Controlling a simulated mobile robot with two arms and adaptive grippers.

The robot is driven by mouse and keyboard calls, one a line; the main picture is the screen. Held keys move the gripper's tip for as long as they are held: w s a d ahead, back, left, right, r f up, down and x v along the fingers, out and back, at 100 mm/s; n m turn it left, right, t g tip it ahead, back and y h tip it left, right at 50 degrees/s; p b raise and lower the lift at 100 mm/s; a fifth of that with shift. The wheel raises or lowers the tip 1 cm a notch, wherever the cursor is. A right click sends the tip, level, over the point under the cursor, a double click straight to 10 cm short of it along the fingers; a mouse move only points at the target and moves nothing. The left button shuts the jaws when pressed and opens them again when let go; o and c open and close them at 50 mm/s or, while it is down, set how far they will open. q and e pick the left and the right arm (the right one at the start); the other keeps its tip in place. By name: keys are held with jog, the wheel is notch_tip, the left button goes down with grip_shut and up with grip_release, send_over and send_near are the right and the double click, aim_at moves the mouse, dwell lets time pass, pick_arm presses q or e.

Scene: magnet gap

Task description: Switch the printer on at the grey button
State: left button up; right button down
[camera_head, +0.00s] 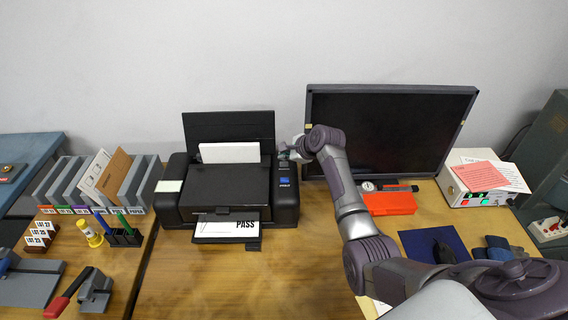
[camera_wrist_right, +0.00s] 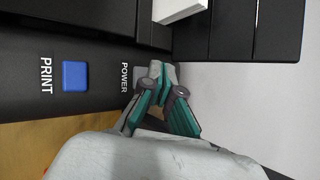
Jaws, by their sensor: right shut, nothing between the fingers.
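The black printer (camera_head: 181,207) stands on the wooden desk, with paper in its rear feed and a "PASS" sheet (camera_head: 218,230) in its front tray. In the right wrist view its panel (camera_wrist_right: 98,92) carries a blue button (camera_wrist_right: 75,76) marked PRINT and the word POWER. Beside POWER a grey patch, apparently the grey button (camera_wrist_right: 139,75), is partly hidden by my fingers. My right gripper (camera_wrist_right: 157,72) is shut and empty, its tips over or at that button; I cannot tell whether they touch. It also shows in the head view (camera_head: 287,156) at the printer's right rear. My left gripper is not in view.
A dark monitor (camera_head: 390,130) stands right of the printer, behind my right arm. A red box (camera_head: 390,203) lies in front of it. A white device (camera_head: 475,183) with papers is further right. Grey file holders (camera_head: 137,180) and a pen stand (camera_head: 124,237) are at left.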

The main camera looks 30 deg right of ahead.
aim_at(285, 164)
jog(key=shift+f, duration=0.15)
jog(key=shift+f, duration=0.25)
jog(key=shift+f, duration=0.45)
dwell(0.9)
jog(key=shift+r+p, duration=0.9)
jog(key=shift+p, duration=0.45)
notch_tip(285, 164, up, 5)
jog(key=p, duration=0.6)
